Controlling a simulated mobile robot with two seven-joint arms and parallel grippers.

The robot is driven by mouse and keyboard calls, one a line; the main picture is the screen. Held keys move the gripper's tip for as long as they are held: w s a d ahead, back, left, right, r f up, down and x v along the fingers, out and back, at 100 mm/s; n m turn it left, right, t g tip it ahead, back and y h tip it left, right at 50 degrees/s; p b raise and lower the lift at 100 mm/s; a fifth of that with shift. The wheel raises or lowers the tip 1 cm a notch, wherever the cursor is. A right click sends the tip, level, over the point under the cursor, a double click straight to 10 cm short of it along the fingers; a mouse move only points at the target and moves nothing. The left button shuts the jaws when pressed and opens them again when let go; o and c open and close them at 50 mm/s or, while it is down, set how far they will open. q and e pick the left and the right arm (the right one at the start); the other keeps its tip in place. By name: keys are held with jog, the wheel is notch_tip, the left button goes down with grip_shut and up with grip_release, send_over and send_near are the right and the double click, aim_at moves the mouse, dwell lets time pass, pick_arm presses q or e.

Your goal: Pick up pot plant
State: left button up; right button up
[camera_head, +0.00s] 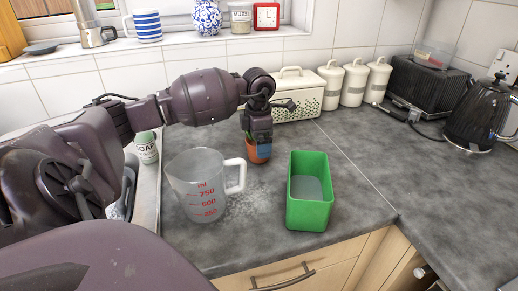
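The pot plant is a small terracotta pot (254,157) standing on the grey worktop, behind the measuring jug's handle. A little green of the plant shows at the left of my gripper; most of the plant is hidden behind it. My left gripper (262,147) points down right at the pot, with a blue fingertip in front of the pot's upper part. The gripper hides whether its fingers are open or closed on the plant. My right gripper is not in view.
A clear measuring jug (205,185) stands in front left of the pot, and a green container (310,213) in front right. A cream bread bin (295,97) and canisters (353,84) line the back wall. A soap bottle (147,150) stands left.

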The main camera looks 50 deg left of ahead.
pick_arm(q)
notch_tip(320, 180, down, 2)
jog(key=shift+f, duration=0.35)
jog(key=shift+c, duration=0.3)
jog(key=c, duration=1)
